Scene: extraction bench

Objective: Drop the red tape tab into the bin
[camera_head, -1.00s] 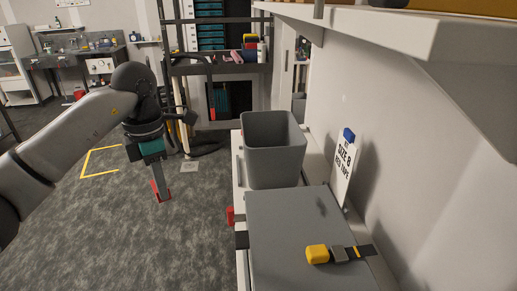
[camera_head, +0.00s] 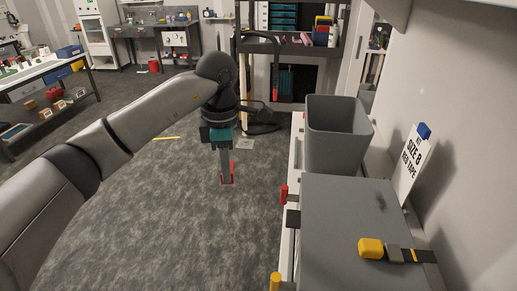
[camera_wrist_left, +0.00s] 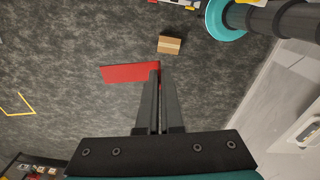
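My left gripper (camera_head: 226,180) hangs pointing down over the floor, left of the bench. Its fingers are shut on the red tape tab (camera_head: 232,173), a flat red strip at the fingertips. In the left wrist view the tab (camera_wrist_left: 128,74) sticks out to the left of the closed fingertips (camera_wrist_left: 158,70). The bin (camera_head: 339,142) is a grey open-topped container standing on the bench to the right of the gripper, with a clear gap between them. The bottom of the bin is hidden. My right gripper does not show.
A grey flat-topped block (camera_head: 340,225) stands in front of the bin, with a yellow-headed black tool (camera_head: 371,248) on it. A "SIZE 8 RED TAPE" card (camera_head: 410,165) leans by the wall. Red (camera_head: 284,192) and yellow (camera_head: 275,282) pieces jut from the bench's left side.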

